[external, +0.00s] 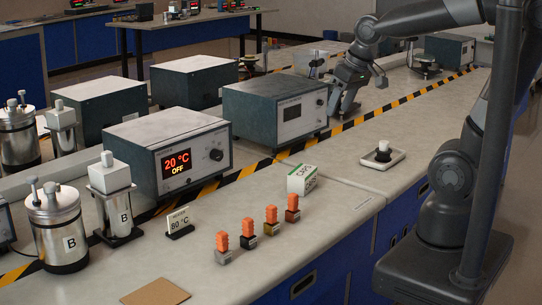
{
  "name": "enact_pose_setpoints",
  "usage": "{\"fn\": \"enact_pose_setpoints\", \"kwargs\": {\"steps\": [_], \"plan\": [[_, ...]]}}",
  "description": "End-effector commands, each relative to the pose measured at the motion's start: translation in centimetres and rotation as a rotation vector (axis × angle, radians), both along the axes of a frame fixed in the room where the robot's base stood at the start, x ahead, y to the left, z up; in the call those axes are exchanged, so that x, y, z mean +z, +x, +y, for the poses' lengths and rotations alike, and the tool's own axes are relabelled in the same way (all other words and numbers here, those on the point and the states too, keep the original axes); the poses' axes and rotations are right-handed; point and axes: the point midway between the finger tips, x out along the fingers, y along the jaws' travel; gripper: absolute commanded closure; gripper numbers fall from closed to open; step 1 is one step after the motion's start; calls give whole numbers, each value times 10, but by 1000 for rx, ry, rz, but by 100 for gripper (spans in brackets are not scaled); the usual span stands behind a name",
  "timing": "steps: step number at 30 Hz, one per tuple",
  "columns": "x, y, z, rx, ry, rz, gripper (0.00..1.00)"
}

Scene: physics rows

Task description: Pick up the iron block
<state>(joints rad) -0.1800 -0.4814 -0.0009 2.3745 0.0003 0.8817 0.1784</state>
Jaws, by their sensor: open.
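Several small metal blocks with orange tops stand in a slanting row on the near bench: a grey block (222,257), a black block (248,242), a brass-coloured block (271,229) and a reddish-brown block (292,215). I cannot tell for certain which is iron; no label on them is readable. My gripper (345,108) is open and points down over the bench beyond the row, beside the right end of a grey instrument box. It is well apart from the blocks, and nothing shows between its fingers.
A heater box reading 20 °C OFF (172,155) and metal vessels marked B (57,230) stand behind and left of the row. A white CAPS box (302,180), an 80 °C sign (179,224), a white tray (367,163) and a brown pad (156,292) are nearby.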

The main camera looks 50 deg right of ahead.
Motion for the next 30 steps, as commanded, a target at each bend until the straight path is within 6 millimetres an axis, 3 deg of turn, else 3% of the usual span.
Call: {"fn": "enact_pose_setpoints", "kwargs": {"steps": [6, 14, 21, 24, 30], "plan": [[-26, 40, 58, 15, 15, 107, 47], [-72, 69, 139, 17, 3, 223, 47], [-128, 75, 215, 11, -35, 315, 47], [-147, 73, 237, 8, -50, 339, 47], [-168, 69, 260, 1, -66, 361, 47]]}}
